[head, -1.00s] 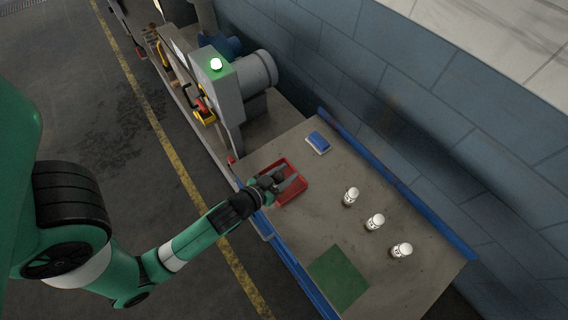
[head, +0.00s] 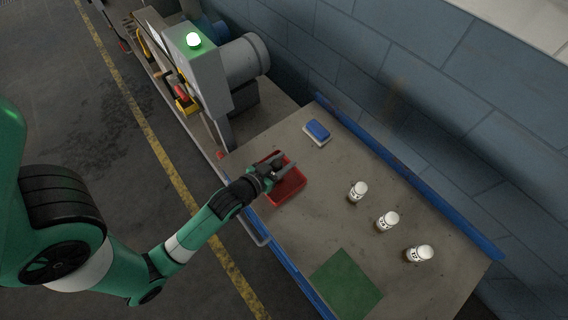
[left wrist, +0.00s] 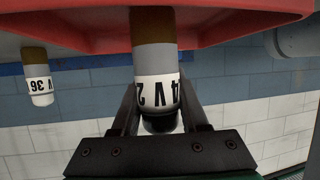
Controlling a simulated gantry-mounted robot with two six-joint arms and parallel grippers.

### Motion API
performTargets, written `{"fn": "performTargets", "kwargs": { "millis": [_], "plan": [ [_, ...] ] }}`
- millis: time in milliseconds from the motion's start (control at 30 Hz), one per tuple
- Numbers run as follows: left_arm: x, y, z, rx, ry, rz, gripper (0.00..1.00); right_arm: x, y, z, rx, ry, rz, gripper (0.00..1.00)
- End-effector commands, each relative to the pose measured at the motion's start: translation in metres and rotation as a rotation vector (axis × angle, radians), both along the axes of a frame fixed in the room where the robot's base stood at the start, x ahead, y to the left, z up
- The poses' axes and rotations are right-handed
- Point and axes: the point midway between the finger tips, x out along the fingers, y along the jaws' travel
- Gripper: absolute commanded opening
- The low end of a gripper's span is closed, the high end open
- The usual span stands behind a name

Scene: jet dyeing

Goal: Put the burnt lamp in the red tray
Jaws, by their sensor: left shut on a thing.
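The red tray (head: 287,197) lies on the near left part of the table in the head view; its red wall also shows along the top of the left wrist view (left wrist: 240,22). My left gripper (head: 284,166) is over the tray, its fingers shut on a lamp. In the left wrist view this lamp (left wrist: 157,88) has a white band with upside-down print like "24 V", a grey part and a brown end that overlaps the red tray. I cannot tell whether it touches the tray floor. The head view hardly shows the lamp. My right gripper is not in view.
Three white-topped lamps (head: 388,220) stand in a row on the right of the table; a lamp marked "36 V" (left wrist: 39,88) shows in the left wrist view. A blue-topped block (head: 317,131) lies at the back, a green mat (head: 345,283) at the front. A machine (head: 205,80) stands behind.

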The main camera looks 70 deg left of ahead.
Motion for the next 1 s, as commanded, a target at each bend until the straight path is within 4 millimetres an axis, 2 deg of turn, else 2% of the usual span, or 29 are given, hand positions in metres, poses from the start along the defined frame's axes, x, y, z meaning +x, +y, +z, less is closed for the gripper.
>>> {"fn": "performTargets", "kwargs": {
  "millis": [167,200,367,700,867,1000],
  "plan": [
    [0.000,0.000,-0.002,0.000,0.000,0.000,0.00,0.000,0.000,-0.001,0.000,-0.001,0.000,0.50],
    [0.000,0.000,-0.002,0.000,0.000,0.000,0.46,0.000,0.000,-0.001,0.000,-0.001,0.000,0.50],
    [0.000,0.000,-0.001,0.000,0.000,0.000,0.74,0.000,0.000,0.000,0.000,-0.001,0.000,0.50],
    [0.000,0.000,0.004,0.000,-0.001,0.000,0.74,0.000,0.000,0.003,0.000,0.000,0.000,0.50],
    [-0.021,-0.011,0.012,-0.002,0.002,-0.001,0.74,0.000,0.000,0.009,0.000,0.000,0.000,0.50],
    [-0.049,-0.027,0.025,-0.001,0.003,-0.002,0.74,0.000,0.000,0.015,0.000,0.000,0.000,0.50]
  ]
}}
